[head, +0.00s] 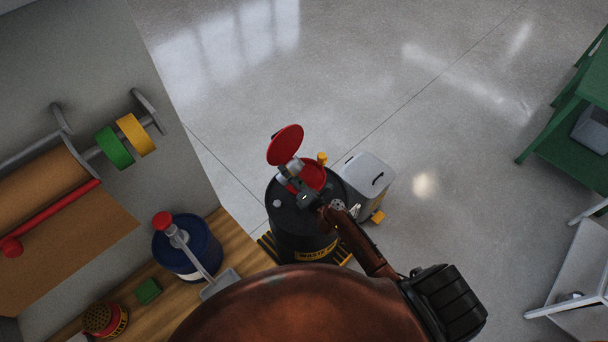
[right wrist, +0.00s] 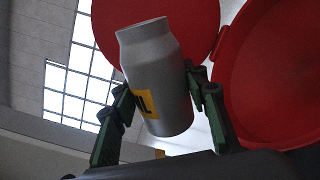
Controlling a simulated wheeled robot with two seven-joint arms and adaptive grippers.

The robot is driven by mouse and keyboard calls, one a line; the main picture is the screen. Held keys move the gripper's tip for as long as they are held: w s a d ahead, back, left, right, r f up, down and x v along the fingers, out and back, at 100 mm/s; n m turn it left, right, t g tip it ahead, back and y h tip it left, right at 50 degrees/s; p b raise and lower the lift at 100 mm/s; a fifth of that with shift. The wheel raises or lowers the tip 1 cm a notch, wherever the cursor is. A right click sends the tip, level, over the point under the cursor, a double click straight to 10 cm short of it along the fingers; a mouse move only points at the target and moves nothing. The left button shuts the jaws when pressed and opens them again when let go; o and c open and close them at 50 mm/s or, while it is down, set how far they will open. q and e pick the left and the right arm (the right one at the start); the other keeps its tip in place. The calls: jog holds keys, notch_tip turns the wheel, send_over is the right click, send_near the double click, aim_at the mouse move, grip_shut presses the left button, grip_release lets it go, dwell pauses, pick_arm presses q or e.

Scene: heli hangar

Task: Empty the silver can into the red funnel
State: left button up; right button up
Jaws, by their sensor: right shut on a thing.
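The silver can (head: 291,169) is in my right gripper (head: 299,186), over the left part of the red funnel (head: 316,174). The funnel sits on top of a black drum (head: 290,225), its round red lid (head: 285,145) raised. In the right wrist view the can (right wrist: 155,70), with a yellow label, stands between both fingers, leaning slightly. The funnel (right wrist: 270,75) is to its right and the lid (right wrist: 185,20) behind it. I cannot see into the can or see anything flowing from it. My left gripper is not in view.
A grey bin (head: 367,175) stands right of the drum. A wooden bench (head: 235,260) at left holds a blue container (head: 187,248), a scoop-like tool (head: 220,284) and a green block (head: 148,291). A green bench (head: 570,130) is at far right. Floor beyond the drum is clear.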

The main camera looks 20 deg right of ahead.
jog(key=shift+f+m, duration=0.35)
jog(key=shift+m, duration=0.05)
jog(key=shift+a+f+m+b, duration=0.15)
jog(key=shift+m+b, duration=0.3)
jog(key=shift+m, duration=0.45)
jog(key=shift+f+m+b, duration=0.2)
jog(key=shift+m+b, duration=0.1)
jog(key=shift+m, duration=0.5)
jog(key=shift+f+m, duration=0.1)
jog(key=shift+m, duration=0.2)
jog(key=shift+d+r+m+p, duration=0.2)
jog(key=shift+r+m+p, duration=0.1)
jog(key=shift+m+p, duration=0.1)
jog(key=shift+d+r+m+p, duration=0.1)
jog(key=shift+r+m+p, duration=0.2)
jog(key=shift+m+p, duration=0.2)
jog(key=shift+d+f+m, duration=0.1)
jog(key=shift+f+m, duration=0.1)
jog(key=shift+m, duration=0.2)
jog(key=shift+w+d+f+m+p, duration=0.1)
jog(key=shift+d+f+m+p, duration=0.15)
jog(key=shift+m, duration=0.4)
jog(key=shift+w+d+f+m+p, duration=0.15)
jog(key=shift+m+p, duration=0.1)
jog(key=shift+m, duration=0.4)
